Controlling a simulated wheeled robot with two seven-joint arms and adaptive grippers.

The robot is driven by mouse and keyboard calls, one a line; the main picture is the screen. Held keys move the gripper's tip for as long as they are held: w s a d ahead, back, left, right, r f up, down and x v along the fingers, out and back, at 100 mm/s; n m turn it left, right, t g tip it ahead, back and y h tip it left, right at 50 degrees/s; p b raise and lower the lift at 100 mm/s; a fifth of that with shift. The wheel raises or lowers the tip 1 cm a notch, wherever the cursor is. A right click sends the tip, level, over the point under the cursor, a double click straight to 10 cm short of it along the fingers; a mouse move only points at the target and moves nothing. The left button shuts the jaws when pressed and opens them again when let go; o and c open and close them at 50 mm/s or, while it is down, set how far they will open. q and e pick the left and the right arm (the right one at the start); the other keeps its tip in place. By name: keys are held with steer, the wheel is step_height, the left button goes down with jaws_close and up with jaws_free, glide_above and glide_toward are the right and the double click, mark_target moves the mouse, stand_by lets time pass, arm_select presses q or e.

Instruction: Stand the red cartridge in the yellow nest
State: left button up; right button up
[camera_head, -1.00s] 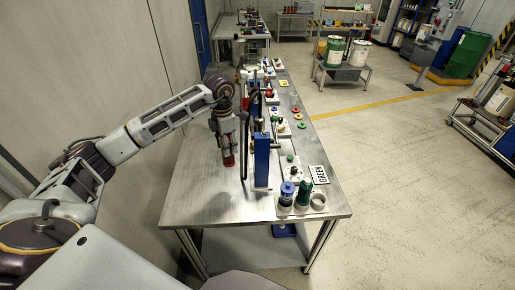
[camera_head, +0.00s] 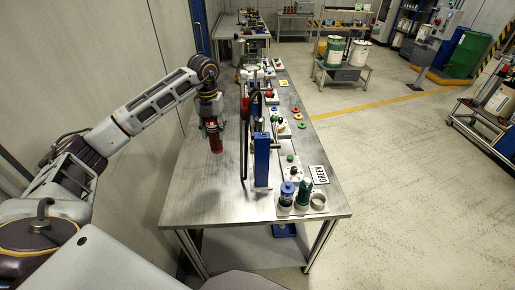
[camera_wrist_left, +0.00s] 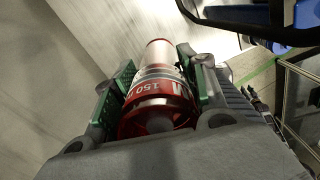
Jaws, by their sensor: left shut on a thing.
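The red cartridge (camera_head: 215,139) hangs upright below my left gripper (camera_head: 210,124) over the left side of the metal bench. I cannot make out the yellow nest for certain in these views. My right gripper is not in view.
A blue press-like stand (camera_head: 262,160) with a black hose rises right of the cartridge. The near left bench top (camera_head: 215,190) is clear.

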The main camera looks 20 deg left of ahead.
arm_select(q)
steer(key=a+r+n, duration=0.1)
steer(key=n, duration=0.1)
steer(key=a+r+n, duration=0.1)
steer(key=n, duration=0.1)
step_height(320, 180, down, 10)
steer(key=a+n+b, duration=0.2)
steer(key=n+b, duration=0.3)
steer(key=b, duration=0.8)
steer(key=shift+s+a+f+n, duration=0.2)
steer(key=shift+a+f+n, duration=0.05)
steer(key=shift+a+n, duration=0.05)
stand_by(1.1)
steer(key=shift+f+b, duration=0.5)
steer(key=shift+b, duration=0.15)
steer(key=shift+r, duration=0.1)
